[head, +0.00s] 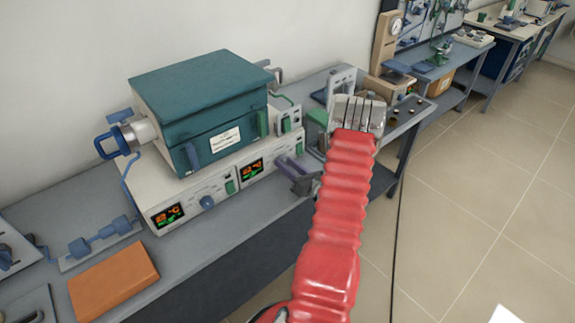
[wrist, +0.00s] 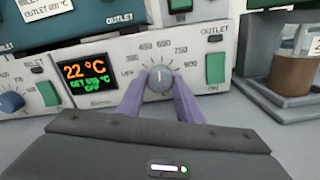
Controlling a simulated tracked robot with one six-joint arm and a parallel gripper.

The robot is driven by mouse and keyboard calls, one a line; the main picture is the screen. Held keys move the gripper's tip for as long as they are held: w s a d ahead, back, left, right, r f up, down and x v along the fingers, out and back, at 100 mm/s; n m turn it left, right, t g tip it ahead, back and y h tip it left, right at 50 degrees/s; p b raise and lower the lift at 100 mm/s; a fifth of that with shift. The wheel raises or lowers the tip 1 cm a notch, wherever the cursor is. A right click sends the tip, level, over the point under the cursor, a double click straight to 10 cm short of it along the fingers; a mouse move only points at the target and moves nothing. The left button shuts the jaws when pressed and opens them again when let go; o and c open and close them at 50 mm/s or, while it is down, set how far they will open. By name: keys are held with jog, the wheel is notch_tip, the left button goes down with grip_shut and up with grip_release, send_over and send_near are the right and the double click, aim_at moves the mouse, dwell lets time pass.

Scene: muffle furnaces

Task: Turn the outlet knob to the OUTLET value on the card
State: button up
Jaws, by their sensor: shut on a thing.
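The outlet knob (wrist: 160,82) is a grey dial on the white control panel, under the OUTLET label. Its light mark points roughly straight up, near the 600 on the printed scale. My gripper (wrist: 160,92) has purple fingers on both sides of the knob and is shut on it. In the head view my gripper (head: 298,177) is at the panel's right part, and the knob is hidden there.
A teal furnace (head: 200,105) sits on the panel housing. A blue inlet knob (wrist: 11,101) and green switches (wrist: 215,68) flank the outlet part. A grey stand with a brown vessel (wrist: 292,74) is at right. An orange book (head: 114,282) lies on the bench.

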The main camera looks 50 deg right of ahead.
jog(key=shift+d+r+m, duration=0.1)
jog(key=shift+m, duration=0.7)
jog(key=o, duration=1)
jog(key=shift+o, duration=0.2)
jog(key=shift+s, duration=0.1)
jog(key=v, duration=1.3)
jog(key=shift+s, duration=0.35)
